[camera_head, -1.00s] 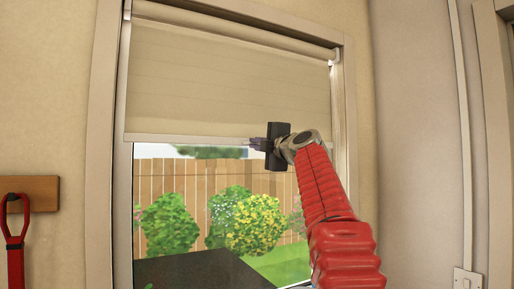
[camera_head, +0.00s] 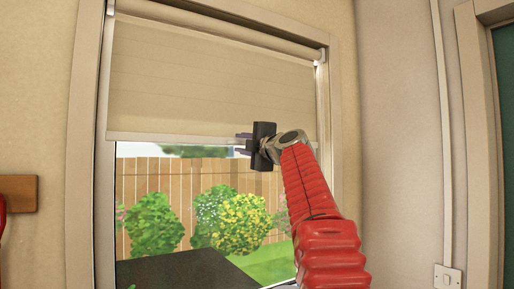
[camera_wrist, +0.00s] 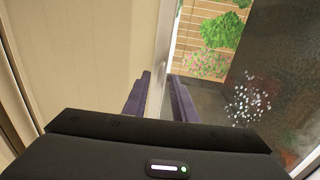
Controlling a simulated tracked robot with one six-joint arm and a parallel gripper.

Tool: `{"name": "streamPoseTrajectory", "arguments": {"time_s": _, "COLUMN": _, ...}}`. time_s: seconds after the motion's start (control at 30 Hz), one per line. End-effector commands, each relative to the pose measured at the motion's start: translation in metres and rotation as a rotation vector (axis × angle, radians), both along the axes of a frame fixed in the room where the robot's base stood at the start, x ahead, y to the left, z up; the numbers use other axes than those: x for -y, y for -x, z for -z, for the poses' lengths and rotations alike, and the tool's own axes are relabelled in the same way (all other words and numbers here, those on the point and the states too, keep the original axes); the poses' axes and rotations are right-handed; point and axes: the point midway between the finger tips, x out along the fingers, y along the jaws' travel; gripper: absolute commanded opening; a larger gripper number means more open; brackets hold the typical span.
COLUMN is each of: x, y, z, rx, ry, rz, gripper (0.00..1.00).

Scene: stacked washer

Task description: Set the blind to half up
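The beige roller blind (camera_head: 205,75) covers about the upper half of the window in the head view. Its pale bottom bar (camera_head: 160,138) hangs level with my gripper. My gripper (camera_head: 243,143) is at the right part of that bar. In the wrist view my gripper (camera_wrist: 161,98) has its two purple fingers apart, one on each side of the bar (camera_wrist: 163,55). The fingers look slightly open around the bar; contact is hard to judge. The blind's fabric (camera_wrist: 85,55) fills the left of the wrist view.
The window frame (camera_head: 88,150) surrounds the blind. Fence and bushes (camera_head: 238,222) show through the glass, above a dark surface (camera_head: 185,272). A wooden wall block (camera_head: 18,193) is at left, and a switch (camera_head: 447,277) is at lower right.

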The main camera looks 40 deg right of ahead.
Motion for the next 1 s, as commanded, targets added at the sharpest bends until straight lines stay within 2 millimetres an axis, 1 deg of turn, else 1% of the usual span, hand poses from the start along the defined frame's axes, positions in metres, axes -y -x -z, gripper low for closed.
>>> {"name": "streamPoseTrajectory", "arguments": {"time_s": 0.27, "x": -0.002, "y": 0.023, "z": 0.003, "rx": 0.000, "ry": 0.001, "rz": 0.001, "gripper": 0.25}}
{"name": "streamPoseTrajectory", "arguments": {"time_s": 0.53, "x": -0.003, "y": 0.051, "z": 0.007, "rx": 0.000, "ry": 0.000, "rz": 0.001, "gripper": 0.25}}
{"name": "streamPoseTrajectory", "arguments": {"time_s": 1.0, "x": -0.007, "y": 0.107, "z": 0.015, "rx": 0.000, "ry": 0.001, "rz": 0.000, "gripper": 0.25}}
